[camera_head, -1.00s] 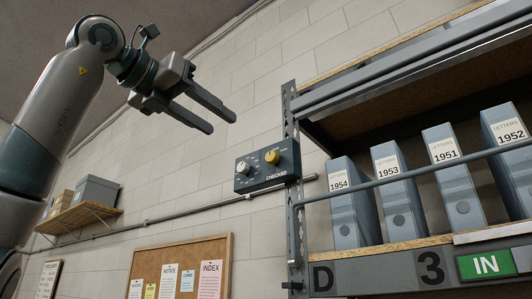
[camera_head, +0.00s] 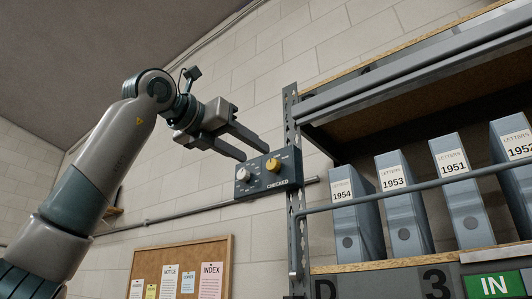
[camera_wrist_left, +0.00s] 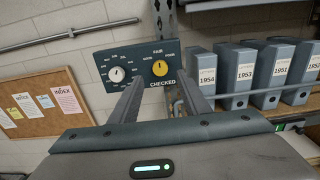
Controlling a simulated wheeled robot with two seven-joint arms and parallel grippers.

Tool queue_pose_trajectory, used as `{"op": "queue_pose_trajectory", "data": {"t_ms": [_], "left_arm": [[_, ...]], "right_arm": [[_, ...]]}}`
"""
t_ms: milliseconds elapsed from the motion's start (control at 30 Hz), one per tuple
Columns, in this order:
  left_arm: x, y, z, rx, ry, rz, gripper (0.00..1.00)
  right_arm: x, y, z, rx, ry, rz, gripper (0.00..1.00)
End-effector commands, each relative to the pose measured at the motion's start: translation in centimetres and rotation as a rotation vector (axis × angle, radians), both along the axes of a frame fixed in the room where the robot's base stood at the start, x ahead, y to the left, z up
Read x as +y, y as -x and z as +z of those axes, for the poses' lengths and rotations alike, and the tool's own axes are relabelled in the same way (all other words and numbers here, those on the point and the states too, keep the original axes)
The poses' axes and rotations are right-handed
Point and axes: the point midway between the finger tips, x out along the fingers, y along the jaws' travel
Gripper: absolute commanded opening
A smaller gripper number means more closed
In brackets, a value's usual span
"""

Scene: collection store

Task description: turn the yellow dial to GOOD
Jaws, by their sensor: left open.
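The yellow dial (camera_head: 273,164) sits on the right part of a dark control box (camera_head: 256,184) marked CHECKED, fixed to the rack post. A white dial (camera_head: 243,175) is to its left. In the left wrist view the yellow dial (camera_wrist_left: 160,68) lies between and beyond my fingers, with FAIR printed above it; the smaller labels are too small to read. My left gripper (camera_head: 256,152) is open and empty, its fingertips pointing toward the box and close to it. I cannot tell whether they touch it. My right gripper is in neither view.
A metal rack with a rail (camera_head: 420,176) and several blue letter boxes (camera_head: 406,221) stands right of the control box. A conduit pipe (camera_head: 200,212) runs along the wall. A cork notice board (camera_head: 184,255) hangs below.

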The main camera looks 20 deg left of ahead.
Motion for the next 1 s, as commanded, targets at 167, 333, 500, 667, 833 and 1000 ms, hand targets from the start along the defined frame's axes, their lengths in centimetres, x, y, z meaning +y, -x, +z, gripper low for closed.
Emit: {"op": "queue_pose_trajectory", "data": {"t_ms": [167, 333, 500, 667, 833, 1000], "left_arm": [[-1.1, -3.1, 0.3, 0.003, -0.001, 0.000, 0.42], [-1.9, -5.2, 0.2, 0.002, -0.001, 0.000, 0.42], [-2.3, -6.3, 0.1, 0.000, 0.000, 0.000, 0.42], [-2.4, -6.6, 0.0, 0.000, 0.000, 0.000, 0.42], [-2.4, -6.6, 0.0, 0.000, 0.000, 0.000, 0.42], [-2.4, -6.6, 0.0, 0.000, 0.000, 0.000, 0.11]], "right_arm": [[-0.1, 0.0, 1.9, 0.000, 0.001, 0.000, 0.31], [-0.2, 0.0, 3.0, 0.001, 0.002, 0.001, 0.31], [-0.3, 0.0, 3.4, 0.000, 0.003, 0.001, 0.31], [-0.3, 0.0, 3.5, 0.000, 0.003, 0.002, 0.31], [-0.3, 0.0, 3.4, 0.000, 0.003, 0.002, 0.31], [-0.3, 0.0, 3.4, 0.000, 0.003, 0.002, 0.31]]}}
